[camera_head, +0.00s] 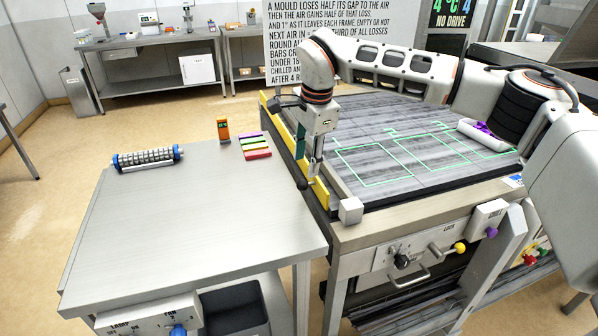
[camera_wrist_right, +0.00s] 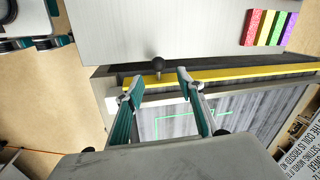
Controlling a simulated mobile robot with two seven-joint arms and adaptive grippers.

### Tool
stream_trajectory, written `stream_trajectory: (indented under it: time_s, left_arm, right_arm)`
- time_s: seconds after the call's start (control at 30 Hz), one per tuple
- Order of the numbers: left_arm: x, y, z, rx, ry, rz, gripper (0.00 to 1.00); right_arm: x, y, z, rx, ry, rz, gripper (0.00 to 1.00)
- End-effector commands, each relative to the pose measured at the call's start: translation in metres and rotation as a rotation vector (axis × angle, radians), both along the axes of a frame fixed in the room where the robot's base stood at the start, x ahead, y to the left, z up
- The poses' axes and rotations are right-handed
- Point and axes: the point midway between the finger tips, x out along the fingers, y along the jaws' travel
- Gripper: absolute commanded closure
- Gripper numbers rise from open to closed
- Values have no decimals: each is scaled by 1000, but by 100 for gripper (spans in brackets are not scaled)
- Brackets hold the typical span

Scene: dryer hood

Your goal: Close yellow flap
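The yellow flap (camera_head: 320,192) is a long narrow strip along the left edge of the grey-topped station (camera_head: 420,152). It also shows in the right wrist view (camera_wrist_right: 235,75) as a band across the picture. A black ball knob (camera_wrist_right: 158,65) stands at the flap, just beyond my fingertips. My right gripper (camera_head: 311,178) points down at the near part of the flap and hides some of it. Whether a finger touches the flap or knob, I cannot tell. My left gripper is out of view.
A steel table (camera_head: 190,215) stands left of the station across a narrow gap. It bears a roller (camera_head: 148,158), an orange device (camera_head: 223,130) and coloured strips (camera_head: 255,146). A small pale block (camera_head: 351,210) sits at the station's near left corner. Most of the steel tabletop is bare.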

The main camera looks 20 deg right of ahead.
Motion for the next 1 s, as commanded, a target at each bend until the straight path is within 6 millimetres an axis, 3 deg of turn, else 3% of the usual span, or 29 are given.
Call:
stream_trajectory:
  time_s: [0.1, 0.3, 0.5, 0.87, 1.0]
  left_arm:
    - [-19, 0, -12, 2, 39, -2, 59]
    - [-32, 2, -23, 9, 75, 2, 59]
    - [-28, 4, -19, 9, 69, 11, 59]
    - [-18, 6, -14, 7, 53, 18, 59]
    - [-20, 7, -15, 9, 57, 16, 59]
  right_arm:
    - [1, 1, -16, 0, 7, 1, 62]
    - [7, 4, -46, 3, 6, 1, 62]
    - [12, 5, -68, 3, 4, 1, 62]
    - [13, 5, -73, 3, 2, 1, 62]
    - [13, 5, -73, 3, 2, 1, 96]
